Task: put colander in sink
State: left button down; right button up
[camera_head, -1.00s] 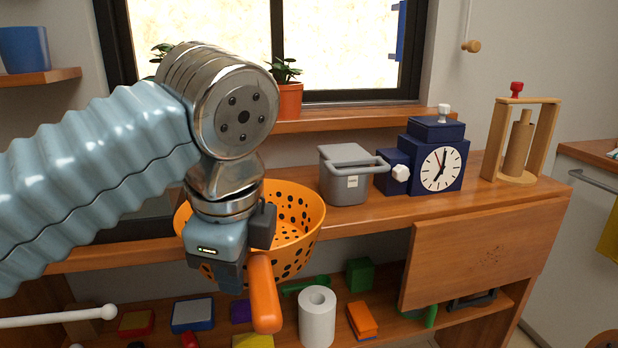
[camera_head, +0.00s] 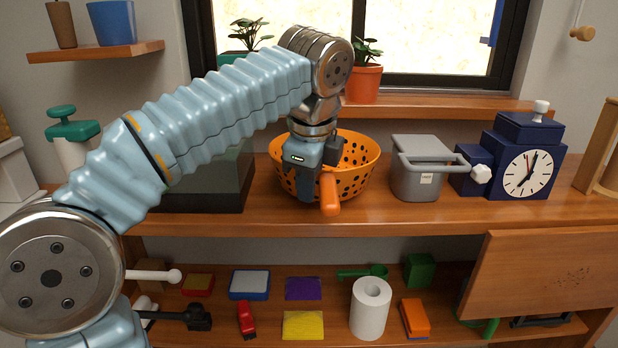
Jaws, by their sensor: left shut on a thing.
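The orange colander (camera_head: 360,165) with dark holes is upright at the counter, left of the grey bin. Its orange handle (camera_head: 329,195) points towards me. My left gripper (camera_head: 318,178) comes down from above and is shut on the colander at its near side, by the handle. The gripper hides part of the bowl. I cannot tell whether the colander touches the counter. A dark box-like shape (camera_head: 215,195) is left of the colander, partly behind my arm; I cannot tell whether it is the sink. My right gripper is not in view.
The grey bin (camera_head: 417,180) and blue clock (camera_head: 530,172) stand right of the colander on the wooden counter (camera_head: 420,215). A potted plant (camera_head: 362,82) is on the sill behind. The shelf below holds a paper roll (camera_head: 370,305) and several small items.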

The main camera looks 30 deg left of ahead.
pick_arm(q)
jog(key=w+a, duration=0.2)
jog(key=w, duration=0.1)
jog(key=shift+p, duration=0.35)
jog(key=shift+f+b, duration=0.4)
jog(key=shift+f, duration=0.4)
jog(key=shift+s+d, duration=0.1)
jog(key=shift+f, duration=0.1)
jog(key=c, duration=1.1)
grip_release()
jog(key=p+v, duration=0.2)
jog(key=v, duration=0.9)
jog(key=shift+d+r, duration=0.1)
jog(key=shift+r, duration=0.55)
jog(key=shift+s, duration=0.1)
